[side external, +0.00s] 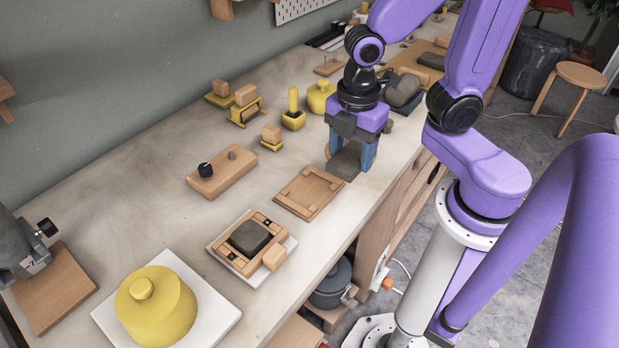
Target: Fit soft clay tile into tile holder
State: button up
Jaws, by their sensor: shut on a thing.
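My gripper (350,157), with blue fingers, points down over the bench. It is shut on a flat dark grey slab, which looks like the soft clay tile (344,164). I cannot tell whether the tile touches the bench. A flat wooden tray with raised strips, which looks like the tile holder (310,192), lies in front of the gripper, toward the lower left. Its floor is bare. The tile is apart from it. The fingers hide part of the tile's sides.
A wooden frame (227,254) on a white plate holds another dark grey block. A wooden block with knobs (222,172) lies left of the holder. A yellow lidded pot (155,303) stands at the front left. Yellow pieces and a yellow jar (321,97) stand behind.

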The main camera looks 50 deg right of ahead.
jog(key=shift+w+a+f, duration=0.1)
jog(key=shift+w+f, duration=0.1)
jog(key=shift+w, duration=0.25)
send_over(309, 191)
notch_tip(309, 191, down, 7)
jog(key=shift+r, duration=0.1)
jog(key=shift+f, duration=1.65)
jog(key=shift+f, duration=0.15)
jog(key=o, duration=1.2)
